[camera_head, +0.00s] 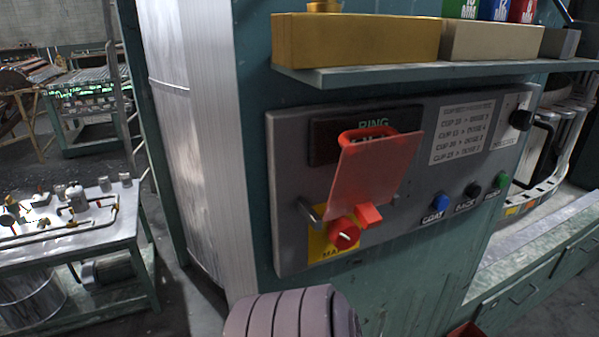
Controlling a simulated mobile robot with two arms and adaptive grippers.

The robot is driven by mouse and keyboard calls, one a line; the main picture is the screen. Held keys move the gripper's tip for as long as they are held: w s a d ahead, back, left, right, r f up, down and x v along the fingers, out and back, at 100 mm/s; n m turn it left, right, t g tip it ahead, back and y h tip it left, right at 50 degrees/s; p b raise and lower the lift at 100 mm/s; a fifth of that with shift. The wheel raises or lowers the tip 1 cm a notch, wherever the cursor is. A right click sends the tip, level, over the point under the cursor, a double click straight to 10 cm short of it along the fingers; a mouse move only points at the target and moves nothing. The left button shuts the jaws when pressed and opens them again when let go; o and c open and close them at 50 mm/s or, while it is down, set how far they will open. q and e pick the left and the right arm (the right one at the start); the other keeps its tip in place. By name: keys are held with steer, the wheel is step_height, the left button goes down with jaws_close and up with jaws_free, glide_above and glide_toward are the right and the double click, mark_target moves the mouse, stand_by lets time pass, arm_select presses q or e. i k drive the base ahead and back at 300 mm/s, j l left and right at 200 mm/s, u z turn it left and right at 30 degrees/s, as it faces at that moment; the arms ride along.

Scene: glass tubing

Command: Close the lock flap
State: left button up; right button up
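The lock flap (375,175) is a translucent red plate on the grey control panel (290,150). It stands raised and tilted, its upper end in front of the dark display marked RING (323,143). A red loop shows at its top edge. Below its lower end, a red rotary switch (345,234) sits uncovered on a yellow plate (319,247). A small red block (370,215) is beside the switch. A metal handle (309,215) sticks out at the left. Neither of my grippers is in view.
Blue (440,203), black (473,190) and green (503,180) buttons are right of the switch. A shelf (400,75) with boxes overhangs the panel. A ridged pinkish-grey rounded thing (280,315) is at the bottom edge. A cluttered table (65,240) stands at left.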

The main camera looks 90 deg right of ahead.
mark_target(369, 171)
steer(key=i+z, duration=0.1)
steer(key=z, duration=0.4)
steer(key=i+z, duration=0.15)
steer(key=z, duration=0.3)
steer(key=i+j+z, duration=0.1)
steer(key=z, duration=0.4)
steer(key=j+z, duration=0.15)
steer(key=z, duration=0.3)
steer(key=i+z, duration=0.1)
steer(key=z, duration=0.35)
steer(key=i+j+z, duration=0.1)
steer(key=z, duration=0.35)
steer(key=i+j+z, duration=0.1)
steer(key=z, duration=0.35)
steer(key=j+z, duration=0.25)
steer(key=z, duration=0.2)
steer(key=i+j+z, duration=0.1)
steer(key=z, duration=0.35)
steer(key=j+z, duration=0.3)
steer(key=z, duration=0.15)
